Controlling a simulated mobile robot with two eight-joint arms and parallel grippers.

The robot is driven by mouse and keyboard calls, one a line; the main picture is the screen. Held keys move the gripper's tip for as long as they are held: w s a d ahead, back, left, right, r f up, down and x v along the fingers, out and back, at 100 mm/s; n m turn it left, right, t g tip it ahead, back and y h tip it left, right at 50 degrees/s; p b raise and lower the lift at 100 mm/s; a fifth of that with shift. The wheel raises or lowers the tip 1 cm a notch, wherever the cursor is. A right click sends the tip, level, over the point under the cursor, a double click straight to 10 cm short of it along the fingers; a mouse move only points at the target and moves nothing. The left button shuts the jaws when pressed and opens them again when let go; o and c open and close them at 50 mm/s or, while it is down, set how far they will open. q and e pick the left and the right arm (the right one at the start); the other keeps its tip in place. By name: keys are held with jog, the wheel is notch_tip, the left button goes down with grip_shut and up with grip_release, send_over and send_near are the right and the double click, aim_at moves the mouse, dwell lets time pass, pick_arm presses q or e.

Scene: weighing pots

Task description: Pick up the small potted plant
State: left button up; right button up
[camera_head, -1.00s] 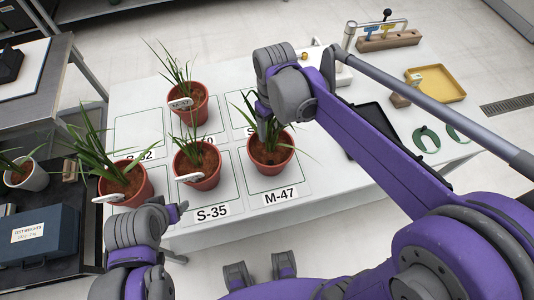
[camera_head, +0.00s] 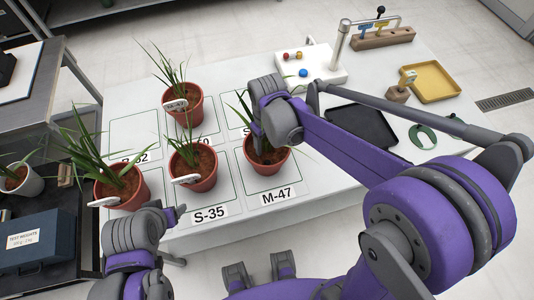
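Several terracotta pots with grassy green plants stand on the white table. One potted plant (camera_head: 267,164) stands on the M-47 square, with my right gripper (camera_head: 262,140) directly above it among its leaves. My wrist hides the fingertips, so I cannot tell if they are open or touching the plant. Another plant (camera_head: 199,168) with a white tag stands behind the S-35 label, one (camera_head: 183,108) stands farther back, and a larger one (camera_head: 122,188) is at the left. My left gripper (camera_head: 176,214) is low at the front, near the table edge, with its fingers barely visible.
A black tray (camera_head: 361,124), a yellow tray (camera_head: 430,83), a white device with coloured knobs (camera_head: 310,68) and a green ring (camera_head: 423,136) are on the table's right. A blue box (camera_head: 38,239) and a white pot (camera_head: 22,182) stand at the left.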

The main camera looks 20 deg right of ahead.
grip_shut()
dwell(1.2)
